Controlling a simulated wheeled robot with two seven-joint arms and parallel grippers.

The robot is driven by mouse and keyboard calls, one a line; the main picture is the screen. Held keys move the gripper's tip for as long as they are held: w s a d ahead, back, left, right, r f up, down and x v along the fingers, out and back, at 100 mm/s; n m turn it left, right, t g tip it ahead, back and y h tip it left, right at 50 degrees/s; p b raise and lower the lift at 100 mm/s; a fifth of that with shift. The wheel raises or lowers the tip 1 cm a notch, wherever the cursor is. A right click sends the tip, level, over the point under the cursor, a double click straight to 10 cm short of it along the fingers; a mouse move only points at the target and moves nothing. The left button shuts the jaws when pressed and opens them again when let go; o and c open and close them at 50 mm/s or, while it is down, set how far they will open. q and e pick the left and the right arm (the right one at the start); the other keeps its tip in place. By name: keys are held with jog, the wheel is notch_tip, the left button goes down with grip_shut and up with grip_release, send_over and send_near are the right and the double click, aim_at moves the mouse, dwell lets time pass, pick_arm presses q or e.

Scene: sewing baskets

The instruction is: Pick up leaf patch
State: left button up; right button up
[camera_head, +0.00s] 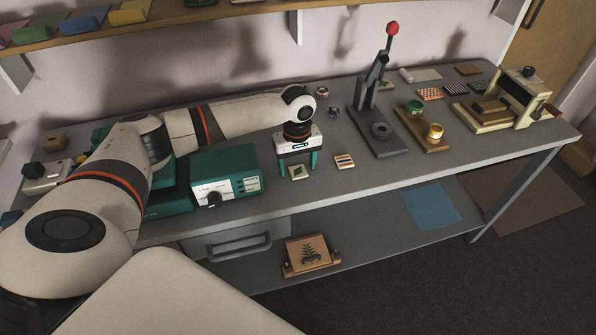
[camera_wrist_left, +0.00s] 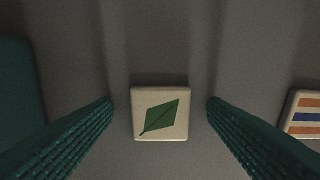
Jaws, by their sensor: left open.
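The leaf patch (camera_wrist_left: 160,114) is a cream square with a green leaf on it, lying flat on the grey bench. In the head view the leaf patch (camera_head: 298,172) lies near the bench's front edge, below my left gripper (camera_head: 299,165). My left gripper (camera_wrist_left: 160,112) is open, with one green ribbed finger on each side of the patch and a gap on both sides. I cannot tell exactly how far the fingertips are above the bench. My right gripper is not in view.
A striped patch (camera_head: 344,161) lies just right of the leaf patch; it also shows in the wrist view (camera_wrist_left: 304,114). A teal machine (camera_head: 222,178) stands close on the left. A lever press (camera_head: 378,130) stands to the right. Bare bench lies in front of the press.

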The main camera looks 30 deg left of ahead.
pick_arm(q)
jog(key=shift+f+p, duration=0.1)
jog(key=shift+p, duration=0.2)
jog(key=c, duration=1)
jog(key=shift+f, duration=0.1)
jog(key=shift+c, duration=0.2)
